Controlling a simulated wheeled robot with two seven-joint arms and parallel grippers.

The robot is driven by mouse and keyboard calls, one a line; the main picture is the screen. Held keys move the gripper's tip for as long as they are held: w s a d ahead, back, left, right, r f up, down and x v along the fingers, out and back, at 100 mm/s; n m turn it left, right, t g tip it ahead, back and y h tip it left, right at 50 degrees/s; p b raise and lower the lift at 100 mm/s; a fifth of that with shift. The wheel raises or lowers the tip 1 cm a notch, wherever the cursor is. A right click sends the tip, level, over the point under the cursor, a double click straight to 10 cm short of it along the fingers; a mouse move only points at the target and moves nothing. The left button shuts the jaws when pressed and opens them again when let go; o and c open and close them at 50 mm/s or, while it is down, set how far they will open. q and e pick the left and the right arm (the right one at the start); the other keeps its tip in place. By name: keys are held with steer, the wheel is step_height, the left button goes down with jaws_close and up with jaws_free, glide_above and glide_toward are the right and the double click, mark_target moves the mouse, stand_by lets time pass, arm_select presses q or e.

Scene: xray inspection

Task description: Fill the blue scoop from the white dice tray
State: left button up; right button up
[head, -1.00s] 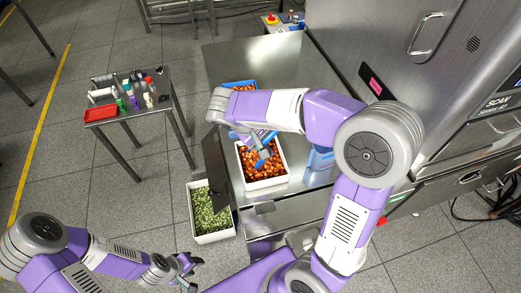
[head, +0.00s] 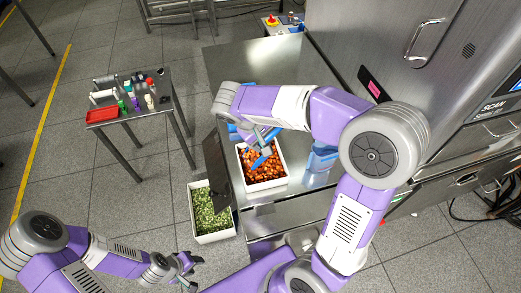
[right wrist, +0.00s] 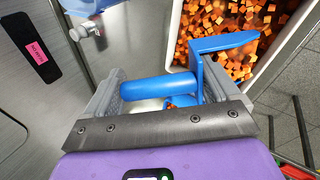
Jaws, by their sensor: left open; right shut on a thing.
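The white dice tray (head: 281,180) stands at the front left of the steel table, filled with orange and brown dice. It also shows at the top right of the right wrist view (right wrist: 172,47). My right gripper (head: 264,138) is shut on the handle of the blue scoop (right wrist: 158,87). The scoop (head: 262,158) is over the tray in the head view; whether it touches the dice is unclear. A little orange shows by blue plastic behind the handle; the scoop's fill is unclear. My left gripper (head: 187,268) is open and empty, low at the front, away from the table.
A blue container (head: 320,160) stands right of the tray. A white bin of green pieces (head: 212,212) is below the table's left edge, beside a dark panel (head: 216,170). A side table (head: 145,118) holds a red tray and tools. The scanner cabinet (head: 400,50) stands right.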

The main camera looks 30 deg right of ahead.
steer(key=shift+r+y+p, duration=1.4)
steer(key=shift+r+p, duration=0.25)
steer(key=shift+p, duration=0.45)
steer(key=d+r+y+p, duration=0.1)
steer(key=p, duration=0.1)
steer(key=d+r+y+p, duration=0.1)
steer(key=p, duration=0.1)
steer(key=shift+d+r+p, duration=0.2)
steer(key=shift+r+p, duration=0.15)
steer(key=shift+r, duration=0.05)
steer(key=shift+d+r+y+p, duration=0.25)
steer(key=shift+d+y+p, duration=0.1)
steer(key=shift+y+p, duration=0.2)
